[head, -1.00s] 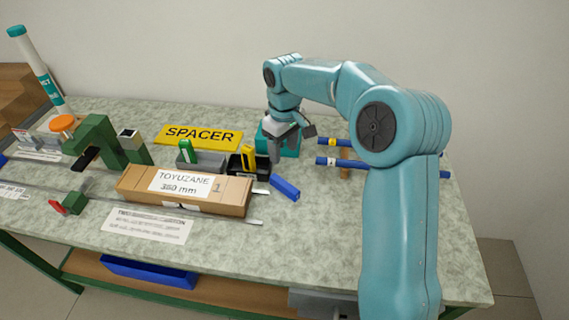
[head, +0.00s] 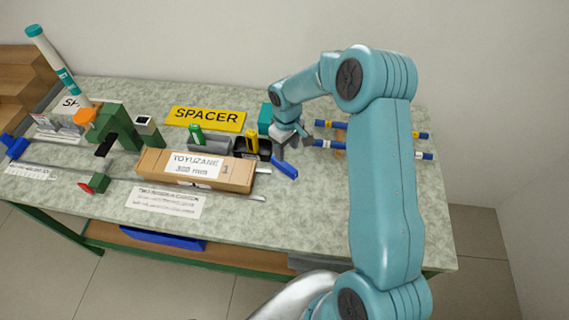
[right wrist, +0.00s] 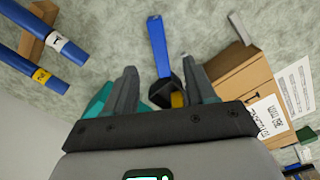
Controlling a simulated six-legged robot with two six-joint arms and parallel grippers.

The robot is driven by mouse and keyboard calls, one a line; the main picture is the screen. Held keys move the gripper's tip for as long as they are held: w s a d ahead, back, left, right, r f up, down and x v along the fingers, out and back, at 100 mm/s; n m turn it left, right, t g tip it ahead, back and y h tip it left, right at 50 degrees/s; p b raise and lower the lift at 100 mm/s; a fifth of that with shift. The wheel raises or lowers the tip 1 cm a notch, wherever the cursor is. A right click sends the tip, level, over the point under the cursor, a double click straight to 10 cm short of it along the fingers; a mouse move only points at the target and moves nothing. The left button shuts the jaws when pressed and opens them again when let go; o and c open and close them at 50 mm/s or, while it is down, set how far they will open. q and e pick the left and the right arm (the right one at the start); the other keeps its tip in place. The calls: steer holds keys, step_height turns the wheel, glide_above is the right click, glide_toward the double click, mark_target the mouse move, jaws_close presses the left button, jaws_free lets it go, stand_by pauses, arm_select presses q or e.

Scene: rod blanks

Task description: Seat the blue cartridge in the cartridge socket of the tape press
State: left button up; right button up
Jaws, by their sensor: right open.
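A blue bar (head: 285,167), which looks like the blue cartridge, lies slanted on the table at the right end of a black tray (head: 265,154). In the right wrist view this bar (right wrist: 157,45) stretches away between my fingers, its near end by the black tray. My right gripper (head: 294,145) is open and empty, behind and above the bar; it also shows in the right wrist view (right wrist: 160,68). A green C-shaped frame with an orange knob (head: 118,127), probably the tape press, stands at the left. Its socket cannot be made out. My left gripper is not in view.
A teal block (head: 265,117) stands just behind my right gripper. Blue rods (head: 330,144) lie right of it, partly hidden by my arm. A cardboard box (head: 240,177), a grey tray (head: 213,148) and a yellow SPACER sign (head: 206,118) lie left. Table front right is clear.

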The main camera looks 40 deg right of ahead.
glide_above(286, 166)
step_height(286, 166, down, 4)
steer(key=shift+f, duration=0.1)
steer(key=shift+f+p, duration=0.5)
steer(key=shift+p, duration=0.15)
step_height(286, 166, down, 4)
steer(key=shift+d+f+p, duration=0.15)
steer(key=shift+f+p, duration=0.05)
steer(key=shift+p, duration=0.5)
jaws_close()
